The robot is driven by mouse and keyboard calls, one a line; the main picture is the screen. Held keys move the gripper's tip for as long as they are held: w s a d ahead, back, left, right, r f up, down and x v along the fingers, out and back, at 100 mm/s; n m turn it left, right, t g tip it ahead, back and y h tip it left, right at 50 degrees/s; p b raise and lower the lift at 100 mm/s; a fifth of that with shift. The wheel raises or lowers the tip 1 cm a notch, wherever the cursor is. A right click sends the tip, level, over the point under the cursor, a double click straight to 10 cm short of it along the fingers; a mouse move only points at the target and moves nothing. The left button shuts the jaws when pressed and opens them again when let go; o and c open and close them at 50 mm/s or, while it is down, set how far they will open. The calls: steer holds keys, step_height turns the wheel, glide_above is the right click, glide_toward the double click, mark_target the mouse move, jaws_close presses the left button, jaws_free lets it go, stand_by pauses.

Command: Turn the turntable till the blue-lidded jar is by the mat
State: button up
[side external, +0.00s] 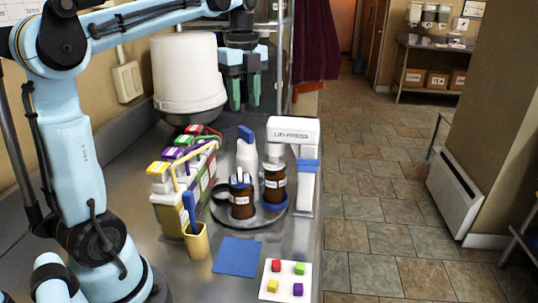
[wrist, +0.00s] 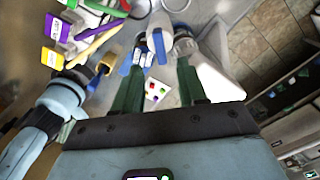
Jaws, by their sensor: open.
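The turntable (side external: 262,226) is a dark round disc on the steel counter, with brown jars on it. The front jar (side external: 242,208) has blue and white on its top; whether this is a blue lid is unclear. The blue mat (side external: 237,256) lies flat in front of the turntable, nearest the front jar. My gripper (side external: 243,92) is open and empty, high above and behind the turntable. Its green fingers also show in the wrist view (wrist: 160,88).
A white press (side external: 306,180) stands at the turntable's right. A white bottle (side external: 247,155) is behind, boxes (side external: 180,185) and a yellow cup (side external: 197,242) are left. A white card (side external: 286,280) with coloured cubes lies front right. A white bucket (side external: 187,75) stands at the back.

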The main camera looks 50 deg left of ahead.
steer(key=shift+r, duration=2.45)
steer(key=s+d+f+n+t, duration=0.3)
steer(key=d+f+n, duration=0.4)
steer(key=f+n, duration=0.2)
steer(key=s+d+f+n+t, duration=0.3)
steer(key=d+f+n+t, duration=0.1)
steer(key=d+f+n, duration=0.3)
step_height(320, 180, down, 2)
steer(key=shift+s+f+n, duration=0.1)
steer(key=shift+s+n, duration=0.1)
steer(key=shift+n, duration=0.8)
